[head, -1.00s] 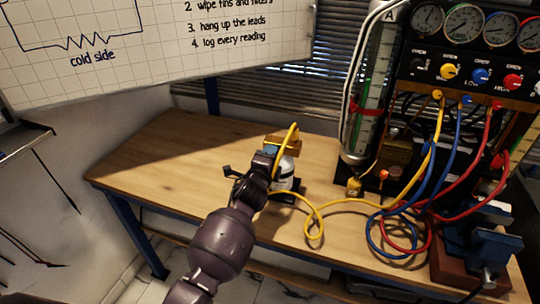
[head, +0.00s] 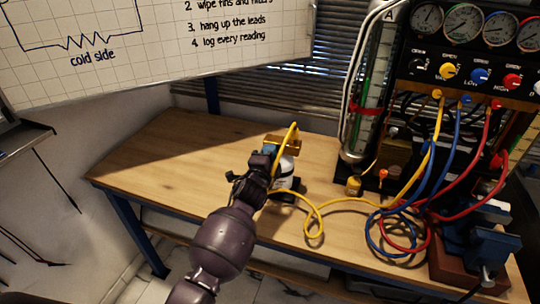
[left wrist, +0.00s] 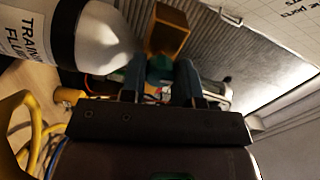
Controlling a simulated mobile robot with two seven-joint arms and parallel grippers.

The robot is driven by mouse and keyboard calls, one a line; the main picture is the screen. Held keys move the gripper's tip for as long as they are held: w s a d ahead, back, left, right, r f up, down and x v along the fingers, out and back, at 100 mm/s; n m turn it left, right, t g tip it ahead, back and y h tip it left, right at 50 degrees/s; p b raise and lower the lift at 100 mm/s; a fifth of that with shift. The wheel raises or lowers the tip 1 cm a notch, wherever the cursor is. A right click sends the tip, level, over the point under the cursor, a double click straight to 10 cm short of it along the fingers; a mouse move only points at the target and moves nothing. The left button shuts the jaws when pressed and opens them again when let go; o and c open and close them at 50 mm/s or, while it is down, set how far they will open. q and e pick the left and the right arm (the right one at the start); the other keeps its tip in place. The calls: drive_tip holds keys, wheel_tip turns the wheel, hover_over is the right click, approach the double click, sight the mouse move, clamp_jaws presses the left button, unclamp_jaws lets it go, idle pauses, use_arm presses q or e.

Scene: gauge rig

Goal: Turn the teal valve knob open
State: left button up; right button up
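The teal valve knob (left wrist: 160,68) is between the two fingers of my left gripper (left wrist: 161,82) in the left wrist view. The fingers appear to bear on both of its sides. In the head view only a bit of teal (head: 270,149) shows above my left gripper (head: 265,157), which hides most of the knob. A white bottle (head: 284,173), with a label that shows in the left wrist view (left wrist: 40,35), stands right beside it. My right gripper is in neither view.
A yellow hose (head: 315,215) loops over the wooden bench (head: 160,165). The gauge panel (head: 470,55), blue and red hoses and a blue vise (head: 478,240) fill the right. The bench's left part is clear.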

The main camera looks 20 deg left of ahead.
use_arm(q)
drive_tip(key=o, duration=0.5)
drive_tip(key=shift+c, duration=0.2)
drive_tip(key=shift+s, duration=0.15)
drive_tip(key=s, duration=1)
drive_tip(key=shift+s, duration=0.3)
drive_tip(key=s+a+f+n+g, duration=0.3)
drive_tip(key=s+f+n, duration=0.4)
drive_tip(key=s, duration=0.5)
drive_tip(key=s+a+f+n+g, duration=0.3)
drive_tip(key=s+f+n, duration=0.5)
drive_tip(key=s, duration=0.5)
drive_tip(key=shift+s+a+f, duration=0.15)
drive_tip(key=shift+a+f, duration=0.5)
drive_tip(key=shift+a, duration=0.2)
